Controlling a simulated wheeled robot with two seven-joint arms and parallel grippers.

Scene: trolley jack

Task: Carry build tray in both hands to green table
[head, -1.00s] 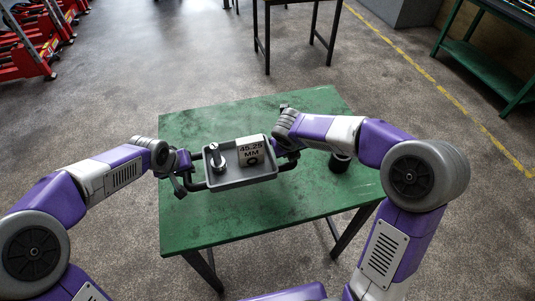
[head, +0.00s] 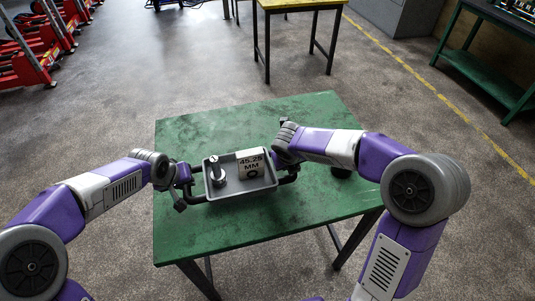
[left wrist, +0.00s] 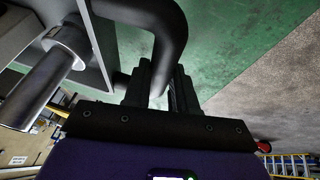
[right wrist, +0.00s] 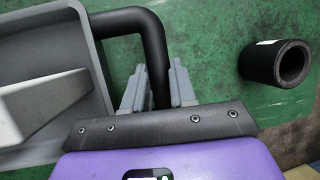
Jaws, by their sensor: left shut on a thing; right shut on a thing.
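The grey build tray (head: 241,187) is level over the green table (head: 215,230), with a metal cylindrical part (head: 217,172) and a box marked 45.25 MM (head: 251,164) in it. My left gripper (head: 184,178) is shut on the tray's left handle; the dark handle (left wrist: 171,45) shows between its fingers in the left wrist view. My right gripper (head: 286,163) is shut on the right handle, whose black bar (right wrist: 151,50) shows in the right wrist view. I cannot tell whether the tray touches the tabletop.
A black hollow cylinder (right wrist: 276,64) is on the green table, right of the tray, partly hidden by my right arm in the head view. A yellow-topped table (head: 298,3) stands behind. A green shelf bench (head: 486,55) is at right, red jacks (head: 35,65) at far left.

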